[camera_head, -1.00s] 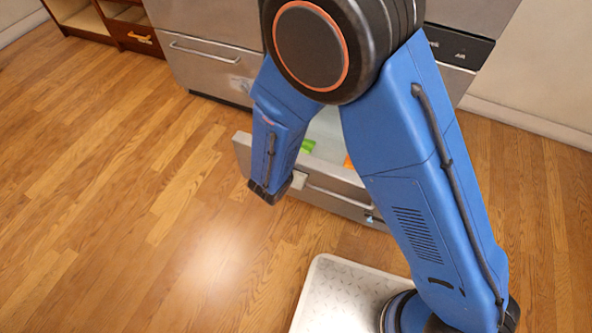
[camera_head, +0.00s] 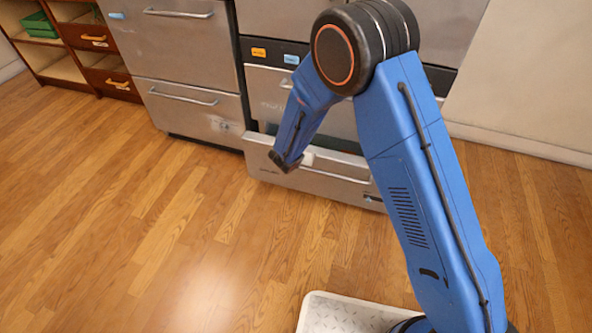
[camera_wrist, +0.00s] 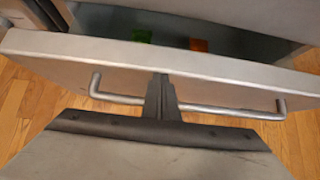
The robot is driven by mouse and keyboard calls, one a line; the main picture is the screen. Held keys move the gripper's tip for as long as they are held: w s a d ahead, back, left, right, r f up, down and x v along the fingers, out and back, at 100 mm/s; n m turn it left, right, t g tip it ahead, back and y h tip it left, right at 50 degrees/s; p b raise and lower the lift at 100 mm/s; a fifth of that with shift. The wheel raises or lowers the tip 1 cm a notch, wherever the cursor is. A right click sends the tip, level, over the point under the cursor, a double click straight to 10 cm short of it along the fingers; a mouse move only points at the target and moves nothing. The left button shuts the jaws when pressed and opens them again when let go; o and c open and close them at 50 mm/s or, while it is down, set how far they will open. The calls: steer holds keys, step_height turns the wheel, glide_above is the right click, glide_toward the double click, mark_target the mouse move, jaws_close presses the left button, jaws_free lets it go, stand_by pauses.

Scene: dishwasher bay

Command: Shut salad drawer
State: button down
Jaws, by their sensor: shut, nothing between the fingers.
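The salad drawer (camera_head: 335,189) is the low steel drawer with a bar handle. It stands partly pulled out of the steel unit; in the wrist view its front (camera_wrist: 225,72) runs across the picture, with an open gap behind it. A green item (camera_wrist: 142,36) and an orange item (camera_wrist: 198,45) lie inside. My gripper (camera_wrist: 160,80) is shut and empty, its fingertips at the middle of the drawer front, by the handle (camera_wrist: 220,110). I cannot tell whether they press on it.
Steel drawers (camera_head: 190,100) stand left of the open one, shut. A wooden shelf unit (camera_head: 80,55) with a green tray (camera_head: 38,25) is at the far left. The wooden floor in front is clear.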

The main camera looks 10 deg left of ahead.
steer(key=w, duration=0.7)
steer(key=shift+w+d, duration=0.3)
steer(key=shift+s, duration=0.1)
